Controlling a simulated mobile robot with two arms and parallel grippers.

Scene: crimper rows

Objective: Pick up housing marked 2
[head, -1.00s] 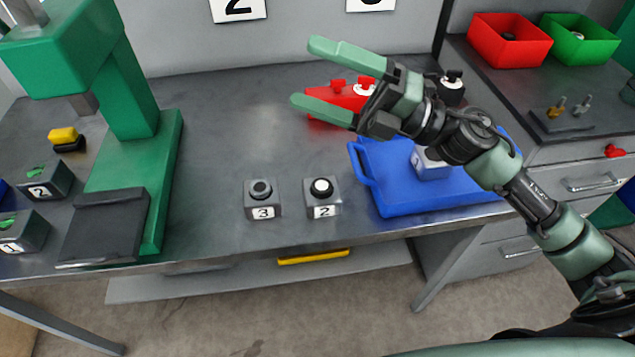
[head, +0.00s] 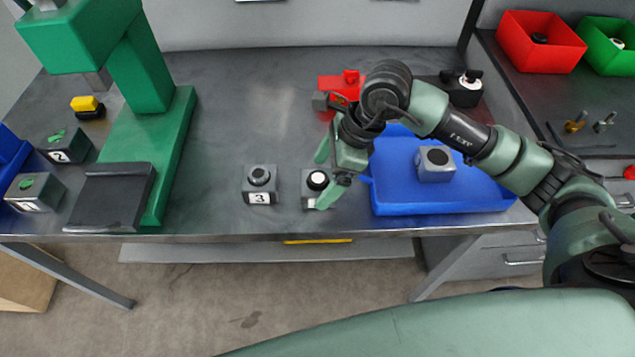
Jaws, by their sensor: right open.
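The housing marked 2 (head: 311,196) is a small grey block with a black ring and white centre on top. It stands upright on the grey bench, and its front label is mostly hidden behind a green finger. My right gripper (head: 325,173) is open and reaches down at the housing, with one fingertip beyond it and one in front at its right side. I cannot tell whether the fingers touch it. A similar housing marked 3 (head: 260,184) stands to its left. My left gripper is not in view.
A blue tray (head: 396,205) holding another grey housing (head: 436,165) lies right of the gripper. A green press (head: 150,110) stands left, near another grey block marked 2 (head: 66,147). The bench between press and housing 3 is clear.

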